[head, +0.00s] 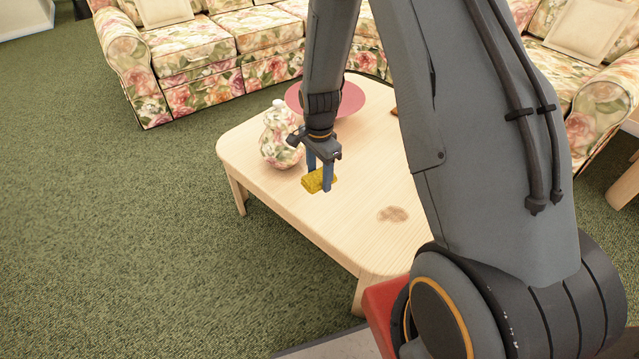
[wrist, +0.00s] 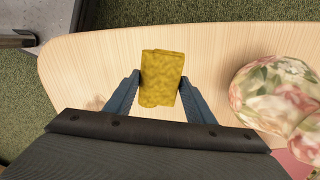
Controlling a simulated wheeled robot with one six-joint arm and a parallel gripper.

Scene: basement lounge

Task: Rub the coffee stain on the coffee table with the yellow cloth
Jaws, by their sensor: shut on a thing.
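The yellow cloth (head: 318,181) is folded into a small pad. My gripper (head: 320,180) is shut on it, with one blue finger on each side. In the wrist view the cloth (wrist: 161,77) shows between the two fingertips (wrist: 160,84), over pale wood. I cannot tell whether the cloth touches the table or is just above it. The coffee stain (head: 392,214) is a brown blotch on the light wooden coffee table (head: 290,205), to the right of and nearer than the cloth in the head view.
A floral vase (head: 281,140) stands on the table just left of and behind my gripper; it also shows in the wrist view (wrist: 275,92). A round pink-red thing (head: 345,100) lies behind it. A floral sofa (head: 200,50) stands behind the table. Green carpet (head: 110,220) is clear at left.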

